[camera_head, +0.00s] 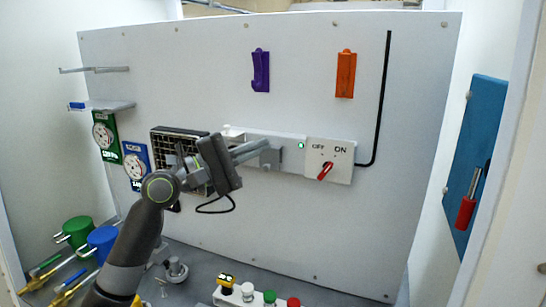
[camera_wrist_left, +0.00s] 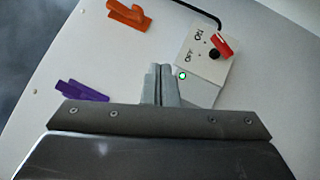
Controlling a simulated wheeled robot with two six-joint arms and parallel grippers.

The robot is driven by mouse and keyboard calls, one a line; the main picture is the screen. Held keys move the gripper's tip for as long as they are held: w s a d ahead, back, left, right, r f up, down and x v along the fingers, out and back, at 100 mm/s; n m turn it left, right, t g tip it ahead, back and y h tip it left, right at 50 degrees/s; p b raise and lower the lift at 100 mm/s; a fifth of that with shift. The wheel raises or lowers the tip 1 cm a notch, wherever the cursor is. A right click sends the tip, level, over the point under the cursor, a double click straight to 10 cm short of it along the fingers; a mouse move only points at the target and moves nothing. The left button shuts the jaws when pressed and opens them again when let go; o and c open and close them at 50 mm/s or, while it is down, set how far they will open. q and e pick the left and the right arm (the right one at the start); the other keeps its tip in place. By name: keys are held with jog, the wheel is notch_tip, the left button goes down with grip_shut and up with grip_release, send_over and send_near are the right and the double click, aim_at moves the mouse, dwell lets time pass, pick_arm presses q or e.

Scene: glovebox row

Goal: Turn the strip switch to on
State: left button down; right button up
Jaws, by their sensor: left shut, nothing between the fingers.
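The strip switch (camera_head: 325,171) is a red lever on a white box (camera_head: 345,173) marked OFF and ON, at the right end of a white strip on the panel. The lever slants; I cannot tell which mark it is set to. In the left wrist view the red lever (camera_wrist_left: 222,46) and its black hub show at the upper right. My left gripper (camera_head: 272,153) is shut and empty in front of the strip, left of the box and apart from the lever. Its closed fingers (camera_wrist_left: 161,70) also show in the left wrist view. My right gripper is not seen.
A green light (camera_head: 301,145) is lit on the strip. A purple holder (camera_head: 260,72) and an orange holder (camera_head: 346,74) hang above. A black cable (camera_head: 385,90) runs down to the box. A blue panel (camera_head: 470,160) with a red handle is at the right.

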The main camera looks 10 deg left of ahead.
pick_arm(q)
jog(key=m, duration=0.1)
jog(key=m+g+y+p, duration=0.4)
jog(key=m+y+p, duration=0.2)
send_near(325, 171)
jog(key=shift+w+d+f, duration=1.35)
jog(key=shift+w+f, duration=0.3)
jog(key=shift+w, duration=1)
jog(key=shift+f, duration=0.1)
jog(key=shift+w, duration=0.1)
